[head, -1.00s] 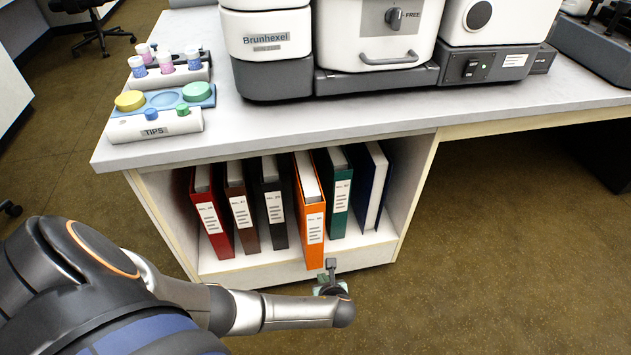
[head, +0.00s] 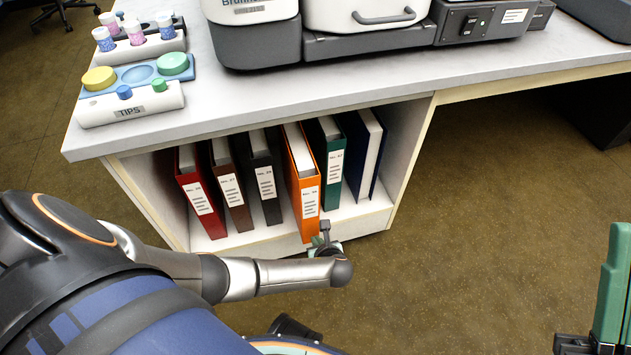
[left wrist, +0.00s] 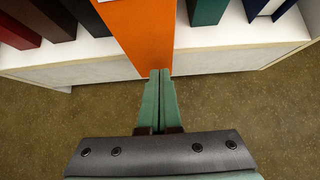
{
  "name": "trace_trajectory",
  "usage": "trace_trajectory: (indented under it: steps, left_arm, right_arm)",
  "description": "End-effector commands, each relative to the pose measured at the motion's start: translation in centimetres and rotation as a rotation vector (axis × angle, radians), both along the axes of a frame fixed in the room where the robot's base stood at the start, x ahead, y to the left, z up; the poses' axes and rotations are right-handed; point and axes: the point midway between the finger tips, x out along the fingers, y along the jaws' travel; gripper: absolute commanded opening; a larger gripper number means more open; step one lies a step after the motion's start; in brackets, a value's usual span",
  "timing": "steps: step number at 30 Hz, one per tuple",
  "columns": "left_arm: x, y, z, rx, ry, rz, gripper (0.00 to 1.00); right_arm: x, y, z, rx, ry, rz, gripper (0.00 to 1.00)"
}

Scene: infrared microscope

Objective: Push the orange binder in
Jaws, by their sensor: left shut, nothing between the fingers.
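The orange binder (head: 308,209) stands upright on the shelf and sticks out further than the binders beside it. Its spine fills the top middle of the left wrist view (left wrist: 142,32). My left gripper (head: 324,232) is shut and empty in front of the lower part of the orange spine. In the left wrist view its green fingertips (left wrist: 161,73) overlap the spine's lower right part; I cannot tell whether they touch it. My right gripper (head: 612,290) shows only in part at the right edge, and its opening cannot be made out.
Red (head: 202,205), brown (head: 232,198) and black (head: 265,190) binders stand left of the orange one. Green (head: 333,172) and blue (head: 368,160) binders stand right of it. The tabletop (head: 330,100) overhangs the shelf. The floor (head: 470,240) to the right is clear.

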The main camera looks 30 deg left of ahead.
Motion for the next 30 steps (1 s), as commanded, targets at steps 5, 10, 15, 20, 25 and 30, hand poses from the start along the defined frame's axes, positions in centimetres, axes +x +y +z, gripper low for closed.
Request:
trace_trajectory:
  steps: [5,10,15,20,25,30]
  left_arm:
    - [0.1,0.0,0.0,0.000,-0.001,0.001,0.00]
    - [1.6,2.0,0.2,0.005,-0.002,0.004,0.00]
    - [4.3,5.0,0.0,0.004,-0.003,0.005,0.00]
    - [5.6,6.6,0.0,0.002,-0.002,0.003,0.00]
    - [5.8,6.8,0.0,0.000,-0.001,0.002,0.00]
    - [5.8,6.8,0.0,0.001,-0.002,0.002,0.00]
  right_arm:
    - [0.0,0.0,0.0,0.000,-0.001,0.000,0.00]
    - [0.0,0.0,0.3,-0.002,-0.002,-0.001,0.00]
    - [0.0,0.0,0.0,-0.002,-0.005,-0.003,0.00]
    - [0.0,-0.1,-0.2,0.004,-0.002,-0.001,0.00]
    - [0.0,-0.1,-0.2,0.007,0.000,-0.002,0.00]
    - [0.1,-0.1,-0.2,0.007,0.000,-0.002,0.00]
